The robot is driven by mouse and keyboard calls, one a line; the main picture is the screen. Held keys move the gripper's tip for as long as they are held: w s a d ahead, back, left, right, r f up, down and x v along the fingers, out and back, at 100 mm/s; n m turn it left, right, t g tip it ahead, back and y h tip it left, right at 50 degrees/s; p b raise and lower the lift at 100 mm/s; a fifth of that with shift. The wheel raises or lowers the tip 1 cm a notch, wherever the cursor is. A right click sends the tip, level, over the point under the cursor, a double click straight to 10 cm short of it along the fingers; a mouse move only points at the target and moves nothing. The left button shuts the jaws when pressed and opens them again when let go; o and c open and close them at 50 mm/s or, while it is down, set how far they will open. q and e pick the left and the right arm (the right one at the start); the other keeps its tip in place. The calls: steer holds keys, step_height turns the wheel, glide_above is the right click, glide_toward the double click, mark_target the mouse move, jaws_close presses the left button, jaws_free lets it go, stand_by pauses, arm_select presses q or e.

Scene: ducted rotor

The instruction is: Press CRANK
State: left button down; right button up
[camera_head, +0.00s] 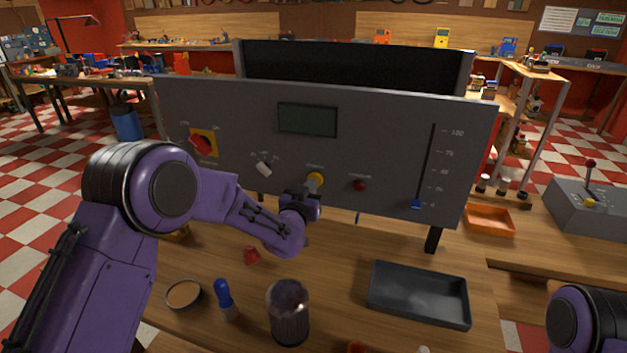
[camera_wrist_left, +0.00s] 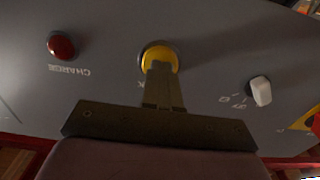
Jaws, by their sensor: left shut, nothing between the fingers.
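The CRANK button (camera_head: 316,177) is a round yellow button in a dark ring on the grey control panel (camera_head: 230,115). My left gripper (camera_head: 312,186) is shut and empty, with its fingertips at the button's front. In the left wrist view the fingertips (camera_wrist_left: 161,68) overlap the lower part of the yellow button (camera_wrist_left: 158,54) and hide most of its label. They look in contact, but I cannot tell how far the button is pressed. My right gripper is out of view.
Beside the button are a white selector knob (camera_head: 264,169) and a red light (camera_head: 360,185). A red rotary switch (camera_head: 201,142) is at left, a blue slider (camera_head: 416,204) at right. Below stand a dark tray (camera_head: 419,294), a blue-handled tool (camera_head: 223,292) and a domed jar (camera_head: 288,311).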

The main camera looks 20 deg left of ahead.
arm_select(q)
steer(key=shift+w, duration=0.4)
stand_by(0.4)
steer(key=s, duration=0.7)
stand_by(0.4)
steer(key=shift+a, duration=0.1)
